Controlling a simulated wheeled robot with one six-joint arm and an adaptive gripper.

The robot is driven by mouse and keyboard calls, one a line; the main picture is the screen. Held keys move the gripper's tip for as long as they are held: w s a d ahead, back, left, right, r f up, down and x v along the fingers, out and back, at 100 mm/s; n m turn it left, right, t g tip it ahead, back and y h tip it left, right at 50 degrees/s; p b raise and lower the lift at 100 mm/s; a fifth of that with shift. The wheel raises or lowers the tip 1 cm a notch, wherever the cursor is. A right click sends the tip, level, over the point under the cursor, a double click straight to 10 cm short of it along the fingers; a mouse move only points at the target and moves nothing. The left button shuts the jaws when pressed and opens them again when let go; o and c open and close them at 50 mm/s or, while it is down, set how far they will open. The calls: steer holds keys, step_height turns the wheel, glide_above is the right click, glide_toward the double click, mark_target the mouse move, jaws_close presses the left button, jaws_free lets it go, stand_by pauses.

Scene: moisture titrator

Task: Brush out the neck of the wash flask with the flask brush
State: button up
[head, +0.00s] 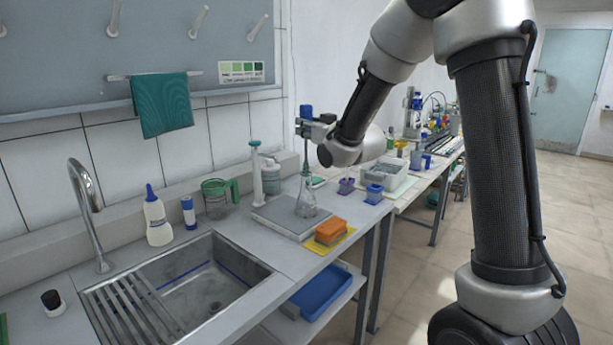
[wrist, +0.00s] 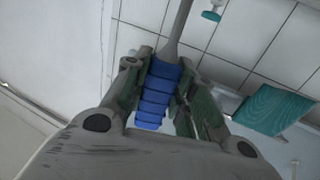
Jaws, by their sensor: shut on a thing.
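The flask brush has a blue ribbed handle (head: 306,112), which also shows in the wrist view (wrist: 155,98) with a grey shaft running from it. My gripper (head: 309,129) is shut on the handle, with one finger on each side in the wrist view (wrist: 158,88). In the head view the brush hangs upright, its dark lower part pointing down over the clear conical wash flask (head: 306,200). The flask stands upright on a grey plate (head: 272,217). The brush's lower end is at the flask's mouth; I cannot tell whether it is inside the neck.
A white pump dispenser (head: 257,175) and a green-handled beaker (head: 215,200) stand left of the flask. An orange sponge (head: 331,230) lies in front on a yellow cloth. The sink (head: 200,282) is at the front left. Blue and purple containers and a white tub (head: 385,180) are to the right.

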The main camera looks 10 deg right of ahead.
mark_target(308, 105)
steer(key=shift+r, duration=0.1)
steer(key=shift+r, duration=3.4)
steer(key=shift+s, duration=0.1)
